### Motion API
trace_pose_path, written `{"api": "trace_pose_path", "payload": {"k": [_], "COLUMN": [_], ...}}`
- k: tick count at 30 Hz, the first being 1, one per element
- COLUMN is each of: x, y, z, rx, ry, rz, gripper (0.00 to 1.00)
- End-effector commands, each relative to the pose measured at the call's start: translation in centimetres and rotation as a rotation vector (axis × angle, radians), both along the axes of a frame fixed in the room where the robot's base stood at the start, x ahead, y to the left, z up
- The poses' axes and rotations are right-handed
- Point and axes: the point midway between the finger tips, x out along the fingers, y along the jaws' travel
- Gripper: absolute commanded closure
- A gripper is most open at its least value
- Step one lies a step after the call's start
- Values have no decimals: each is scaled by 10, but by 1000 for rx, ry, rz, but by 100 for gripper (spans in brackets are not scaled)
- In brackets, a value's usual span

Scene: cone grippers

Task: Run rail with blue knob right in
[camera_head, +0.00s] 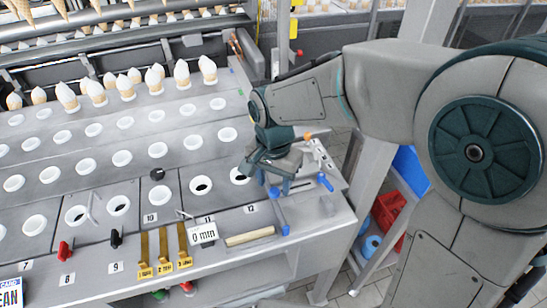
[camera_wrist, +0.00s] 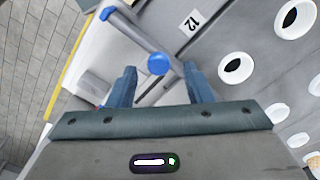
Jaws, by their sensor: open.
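My gripper (camera_head: 287,184) is low over the right end of the steel bench, near the label 12. Its two fingers (camera_wrist: 161,78) stand apart in the wrist view. A round blue knob (camera_wrist: 158,64) shows between the fingertips, with a visible gap on each side; I cannot tell its depth. A grey rail (camera_wrist: 137,36) runs past the knob and has a blue end piece (camera_wrist: 107,13) at the upper left. In the head view, blue parts show right of my gripper (camera_head: 325,182) and at the bench's front edge (camera_head: 285,230). My gripper partly hides this area.
White ringed holes (camera_head: 201,185) fill the bench to the left. A red knob (camera_head: 65,249), a black knob (camera_head: 116,239), brass tags (camera_head: 164,249), a "0 mm" sign (camera_head: 203,234) and a wooden stick (camera_head: 250,236) line the front. A grey post (camera_head: 372,155) stands at the right.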

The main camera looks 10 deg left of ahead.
Motion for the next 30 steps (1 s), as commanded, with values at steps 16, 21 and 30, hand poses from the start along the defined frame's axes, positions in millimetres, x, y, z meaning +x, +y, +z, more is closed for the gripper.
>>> {"api": "trace_pose_path", "payload": {"k": [16, 21, 30], "x": [1, 0, 0], "y": [0, -1, -1], "z": [108, 117, 117], "rx": [1, 0, 0], "ry": [-3, 0, 0], "rz": [-2, -3, -3], "gripper": [54, 54, 54]}}
